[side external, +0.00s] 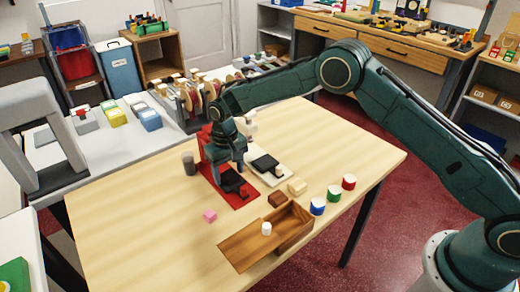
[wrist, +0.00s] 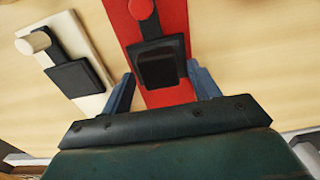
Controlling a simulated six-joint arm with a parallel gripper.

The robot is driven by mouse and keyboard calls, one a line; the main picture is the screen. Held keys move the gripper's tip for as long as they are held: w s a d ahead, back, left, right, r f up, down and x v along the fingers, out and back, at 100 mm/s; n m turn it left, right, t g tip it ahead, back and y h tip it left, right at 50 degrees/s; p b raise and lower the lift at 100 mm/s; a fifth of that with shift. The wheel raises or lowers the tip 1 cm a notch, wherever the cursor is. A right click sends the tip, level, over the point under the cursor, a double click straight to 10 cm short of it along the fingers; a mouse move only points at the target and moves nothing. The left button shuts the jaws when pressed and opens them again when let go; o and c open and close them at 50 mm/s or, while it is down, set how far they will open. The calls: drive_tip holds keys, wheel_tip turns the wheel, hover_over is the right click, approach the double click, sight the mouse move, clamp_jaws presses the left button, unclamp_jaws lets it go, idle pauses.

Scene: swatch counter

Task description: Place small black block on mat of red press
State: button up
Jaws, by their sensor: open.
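The red press (side external: 240,202) stands on the wooden table, and its red base also shows in the wrist view (wrist: 165,97). Its black mat (wrist: 141,53) lies on that base. The small black block (wrist: 159,71) appears to rest on this mat, dark on dark, with a rim of mat around it. In the side view my gripper hides much of the press, and I cannot pick out the block there. My gripper (side external: 228,172) is low over the red press. Its blue fingers are apart in the wrist view (wrist: 160,72), on either side of the base, with nothing held.
A white press (side external: 284,181) with a black mat stands close by. A pink block (side external: 210,216), brown block (side external: 277,199) and cream block (side external: 297,187) lie nearby. A wooden box (side external: 295,236) is in front. A grey cylinder (side external: 188,163) stands left. The table's left is clear.

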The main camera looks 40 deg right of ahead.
drive_tip(key=shift+r, duration=0.1)
wheel_tip(320, 180, up, 12)
idle(0.7)
drive_tip(key=shift+r, duration=0.2)
idle(0.3)
wheel_tip(320, 180, up, 12)
drive_tip(key=t, duration=0.1)
hover_over(229, 173)
drive_tip(key=s+d, duration=0.6)
drive_tip(key=s, duration=0.1)
drive_tip(key=s+d+r+t, duration=0.2)
drive_tip(key=s+d+r, duration=0.35)
drive_tip(key=s, duration=0.35)
drive_tip(key=s+d+f+t, duration=0.1)
drive_tip(key=s+d, duration=0.1)
drive_tip(key=s, duration=0.9)
drive_tip(key=s+d+t, duration=0.1)
drive_tip(key=s+d, duration=0.2)
drive_tip(key=s, duration=0.9)
drive_tip(key=shift+d+f+t, duration=0.25)
drive_tip(key=shift+f+t, duration=0.05)
drive_tip(key=shift+f, duration=0.05)
